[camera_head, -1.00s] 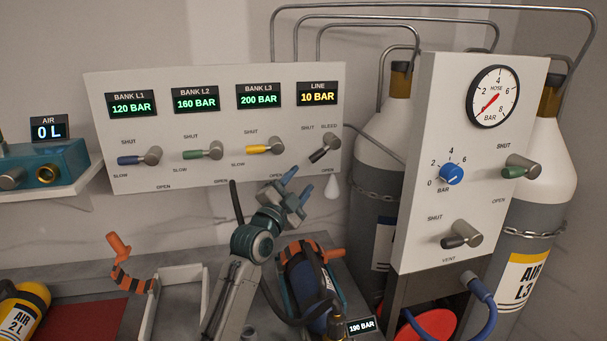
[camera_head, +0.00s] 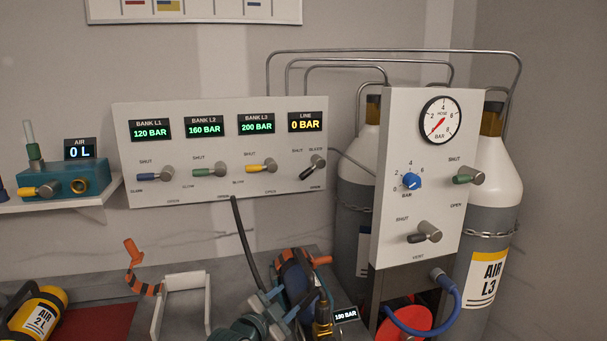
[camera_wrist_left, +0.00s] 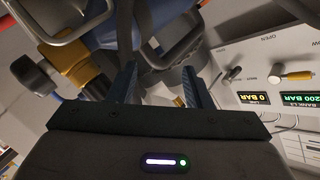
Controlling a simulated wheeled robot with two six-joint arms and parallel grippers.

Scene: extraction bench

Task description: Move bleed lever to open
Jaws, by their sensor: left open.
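The bleed lever (camera_head: 308,173) is the black-handled lever under the LINE display (camera_head: 305,122) at the right end of the white wall panel. Its handle points down and left from the grey knob. The LINE display reads 0 BAR. In the left wrist view the panel is upside down at the right, with a dark lever (camera_wrist_left: 232,74) by the 0 BAR display. My left gripper (camera_head: 275,305) is low in the head view, below and apart from the panel, in front of the strapped cylinder. Its two fingers (camera_wrist_left: 160,90) stand apart with nothing clearly held. My right gripper is not in view.
The blue strapped cylinder (camera_head: 297,280) with a 190 BAR tag lies close by my left gripper. A white regulator panel (camera_head: 395,130) stands to the right before tall grey cylinders (camera_head: 490,215). A white metal frame (camera_head: 207,297) stands left.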

